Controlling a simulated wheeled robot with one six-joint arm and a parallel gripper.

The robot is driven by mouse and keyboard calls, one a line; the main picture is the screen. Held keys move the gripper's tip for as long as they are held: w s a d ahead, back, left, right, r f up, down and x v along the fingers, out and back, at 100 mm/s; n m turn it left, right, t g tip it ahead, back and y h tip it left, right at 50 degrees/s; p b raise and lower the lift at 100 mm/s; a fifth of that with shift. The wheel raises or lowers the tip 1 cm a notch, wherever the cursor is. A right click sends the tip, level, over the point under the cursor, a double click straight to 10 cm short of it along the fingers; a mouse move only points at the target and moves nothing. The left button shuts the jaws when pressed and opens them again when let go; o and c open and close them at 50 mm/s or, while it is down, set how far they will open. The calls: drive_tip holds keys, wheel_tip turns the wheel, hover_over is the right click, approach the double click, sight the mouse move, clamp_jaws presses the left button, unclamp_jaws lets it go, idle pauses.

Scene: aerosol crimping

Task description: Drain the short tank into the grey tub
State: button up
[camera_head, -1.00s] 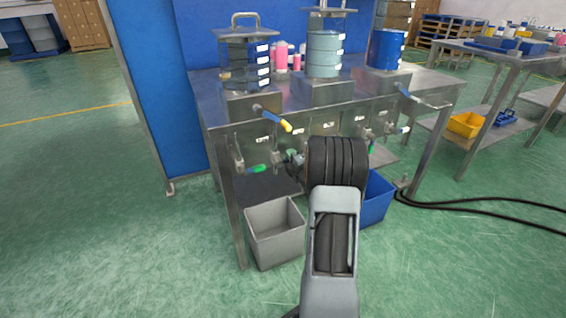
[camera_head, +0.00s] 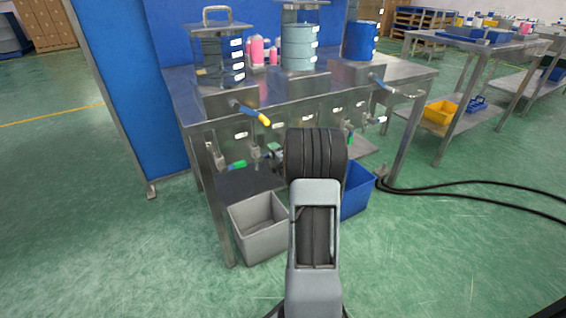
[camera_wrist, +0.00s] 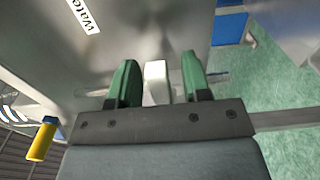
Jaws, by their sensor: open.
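The grey tub (camera_head: 262,246) sits on the floor below the bench's left end. Valves with coloured handles stick out below the tanks: yellow (camera_head: 256,117), green (camera_head: 236,165) and white (camera_head: 380,119). In the wrist view my gripper (camera_wrist: 158,70) has its green fingers apart. A white piece (camera_wrist: 157,84) shows between them; I cannot tell whether they touch it. My arm hides part of the bench front.
A blue tub (camera_head: 356,193) stands right of the grey one, partly behind my arm. A yellow handle (camera_wrist: 42,138) shows at left in the wrist view. Black hoses (camera_head: 470,190) lie on the floor at right. Open green floor lies left of the bench.

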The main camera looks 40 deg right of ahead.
drive_tip(key=p+v, duration=0.2)
drive_tip(key=v, duration=1)
drive_tip(key=shift+s, duration=0.25)
drive_tip(key=shift+a, duration=0.1)
drive_tip(key=w+a+r+m+g+p, duration=0.1)
drive_tip(key=a+r+m+g+p, duration=0.4)
drive_tip(key=r+p, duration=0.6)
drive_tip(key=w+a+r+m+g+p, duration=0.2)
drive_tip(key=a+r+m+p, duration=0.2)
drive_tip(key=a+r+p, duration=0.65)
drive_tip(key=s+a+r+m+g+y+p, duration=0.2)
drive_tip(key=s+a+r+p, duration=0.4)
drive_tip(key=r, duration=0.3)
drive_tip(key=s+a+r+m+g+y+p, duration=0.2)
drive_tip(key=s+a+r+m+g+p, duration=0.2)
drive_tip(key=s+a+r+g+p, duration=0.1)
drive_tip(key=s+a+r+p, duration=0.1)
drive_tip(key=s+a+r, duration=0.1)
drive_tip(key=s+r, duration=0.1)
drive_tip(key=shift+a+r+m, duration=0.25)
drive_tip(key=shift+r+m, duration=0.05)
drive_tip(key=shift+r, duration=0.45)
drive_tip(key=shift+d, duration=0.15)
drive_tip(key=shift+c, duration=0.5)
